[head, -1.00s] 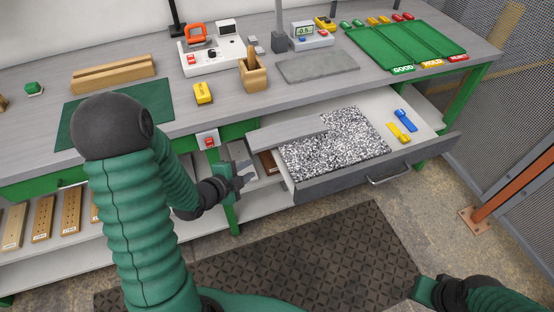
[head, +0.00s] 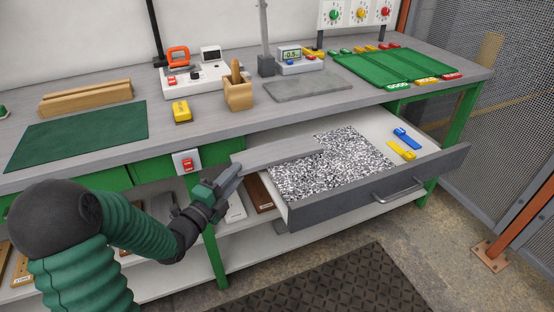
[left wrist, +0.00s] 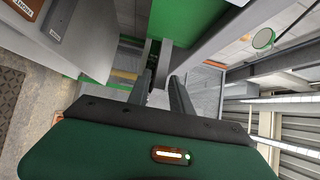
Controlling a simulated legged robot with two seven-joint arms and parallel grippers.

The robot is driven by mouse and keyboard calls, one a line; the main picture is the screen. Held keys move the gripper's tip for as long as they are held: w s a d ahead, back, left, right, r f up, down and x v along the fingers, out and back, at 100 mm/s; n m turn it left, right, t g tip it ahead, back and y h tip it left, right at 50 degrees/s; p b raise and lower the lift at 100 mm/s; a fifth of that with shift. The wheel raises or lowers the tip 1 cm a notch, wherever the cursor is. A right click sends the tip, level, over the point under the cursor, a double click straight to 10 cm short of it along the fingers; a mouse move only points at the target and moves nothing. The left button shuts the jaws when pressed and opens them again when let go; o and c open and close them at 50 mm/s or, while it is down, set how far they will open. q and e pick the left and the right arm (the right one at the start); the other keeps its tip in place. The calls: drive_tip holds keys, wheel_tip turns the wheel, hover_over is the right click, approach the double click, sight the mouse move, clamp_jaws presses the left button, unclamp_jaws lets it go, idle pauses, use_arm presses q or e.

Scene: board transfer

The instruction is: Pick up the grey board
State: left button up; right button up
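The grey board (head: 275,155) is long and flat. In the head view it lies over the open drawer (head: 375,190), partly on the black-and-white speckled sheet (head: 345,165), and its left end sticks out past the drawer's left side. My left gripper (head: 234,172) is at that left end, with its fingers close to the board; whether they touch it I cannot tell. My right gripper is out of view.
A yellow clip (head: 402,150) and a blue one (head: 407,138) lie in the drawer's right part. The bench top (head: 300,112) above carries a grey slab (head: 308,86), a wooden holder (head: 238,95) and green trays (head: 400,75). Loose boards stand on the shelf below.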

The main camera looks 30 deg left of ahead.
sight(251, 162)
use_arm(q)
drive_tip(key=shift+w, duration=1)
drive_tip(key=w+b, duration=0.1)
drive_tip(key=w, duration=0.1)
drive_tip(key=w+d, duration=0.1)
drive_tip(key=w, duration=0.1)
drive_tip(key=shift+d+b, duration=0.1)
drive_tip(key=shift+b, duration=0.25)
drive_tip(key=shift+w+r, duration=0.1)
drive_tip(key=shift+w, duration=0.3)
clamp_jaws()
drive_tip(key=shift+s, duration=0.1)
